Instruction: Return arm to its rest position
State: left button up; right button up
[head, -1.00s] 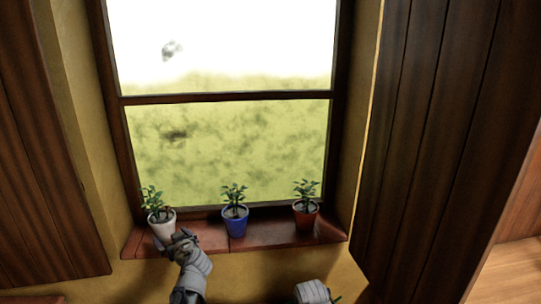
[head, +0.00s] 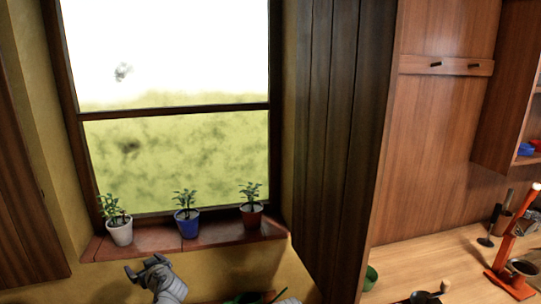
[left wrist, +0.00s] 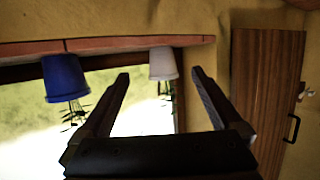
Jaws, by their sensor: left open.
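My left gripper (head: 140,268) is open and empty. In the head view it is below the left part of the window sill (head: 215,238), apart from the white pot (head: 120,234). In the left wrist view, which looks upside down, the two spread fingers (left wrist: 161,76) frame the white pot (left wrist: 163,64) beyond them, with nothing held between them. The blue pot (left wrist: 64,78) shows to their left. My left forearm runs out of the head view at the bottom. A grey part of mine shows at the bottom edge; my right gripper's fingers are not visible.
A blue pot (head: 187,223) and a red-brown pot (head: 251,215) also stand on the sill, each with a plant. Wooden shutters (head: 343,130) flank the window. At right, a wooden counter (head: 440,258) holds a green pot (head: 370,278) and a red stand (head: 507,262).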

pick_arm(q)
jog(key=s+d+f+m+g+h, duration=0.25)
jog(key=s+d+f, duration=0.2)
jog(key=d, duration=0.35)
jog(key=s+d+f+m+g+h, duration=0.2)
jog(key=s+d+f+m+g, duration=0.1)
jog(key=d+f, duration=0.4)
jog(key=s+d+f+m+g+h, duration=0.2)
jog(key=s+d+m, duration=0.1)
jog(key=s+d, duration=0.4)
jog(key=s+d+f+m+g+h, duration=0.1)
jog(key=s+d+m+g+h, duration=0.1)
jog(key=s+d, duration=0.5)
jog(key=shift+d+f+m+g, duration=0.35)
jog(key=shift+d+m+g, duration=0.2)
jog(key=shift+d+m, duration=0.5)
jog(key=shift+d, duration=0.1)
